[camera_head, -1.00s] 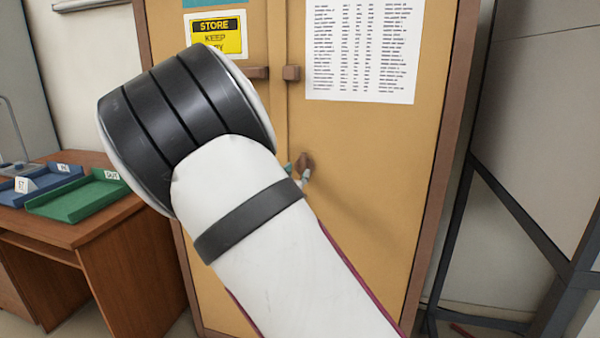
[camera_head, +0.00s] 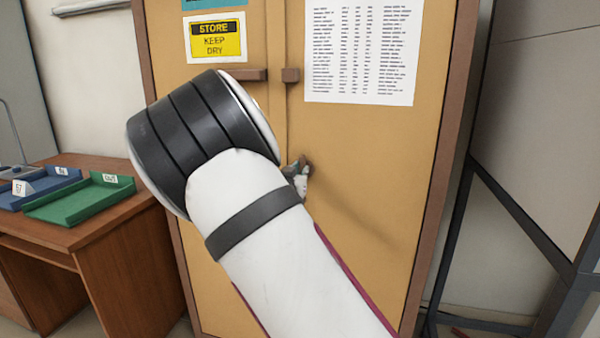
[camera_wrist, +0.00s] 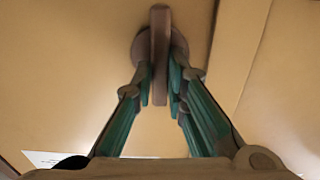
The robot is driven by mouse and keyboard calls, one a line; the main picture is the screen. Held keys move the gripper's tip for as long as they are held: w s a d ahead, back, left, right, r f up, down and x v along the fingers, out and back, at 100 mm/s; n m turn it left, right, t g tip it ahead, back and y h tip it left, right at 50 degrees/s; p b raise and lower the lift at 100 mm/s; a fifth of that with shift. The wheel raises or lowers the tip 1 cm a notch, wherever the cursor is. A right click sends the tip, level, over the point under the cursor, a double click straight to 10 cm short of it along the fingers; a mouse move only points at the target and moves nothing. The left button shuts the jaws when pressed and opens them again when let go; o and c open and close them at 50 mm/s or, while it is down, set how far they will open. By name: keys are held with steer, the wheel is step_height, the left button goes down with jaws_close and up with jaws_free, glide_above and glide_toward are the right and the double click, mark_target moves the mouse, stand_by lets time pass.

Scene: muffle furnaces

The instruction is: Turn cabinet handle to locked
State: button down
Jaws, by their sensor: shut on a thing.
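The tan cabinet (camera_head: 360,210) stands ahead with its double doors closed. Its small brown handle (camera_head: 304,160) sits on the right door near the door seam, mostly covered by my gripper (camera_head: 299,176) in the head view. In the wrist view the handle (camera_wrist: 160,50) is a brown bar on a round base. The green-padded fingers of my gripper (camera_wrist: 160,85) are on both sides of the bar and shut on its near end. The bar runs lengthwise between the fingers. My arm hides part of the left door in the head view.
A wooden desk (camera_head: 120,240) with a green tray (camera_head: 80,203) and a blue tray (camera_head: 35,190) stands at the left. A dark metal frame (camera_head: 515,215) stands at the right.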

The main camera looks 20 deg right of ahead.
steer(key=shift+r+n+p, duration=0.1)
steer(key=shift+n+p, duration=0.3)
steer(key=shift+p, duration=0.05)
steer(key=n+p, duration=0.2)
steer(key=shift+a+n+p, duration=0.15)
steer(key=shift+n+p, duration=0.25)
steer(key=n, duration=0.4)
steer(key=n+p, duration=0.1)
steer(key=n, duration=0.4)
steer(key=f+n+p, duration=0.1)
steer(key=n, duration=0.4)
steer(key=shift+w+a+f, duration=0.1)
steer(key=shift+w+a, duration=0.2)
steer(key=shift+n, duration=0.3)
steer(key=c, duration=1.6)
jaws_free()
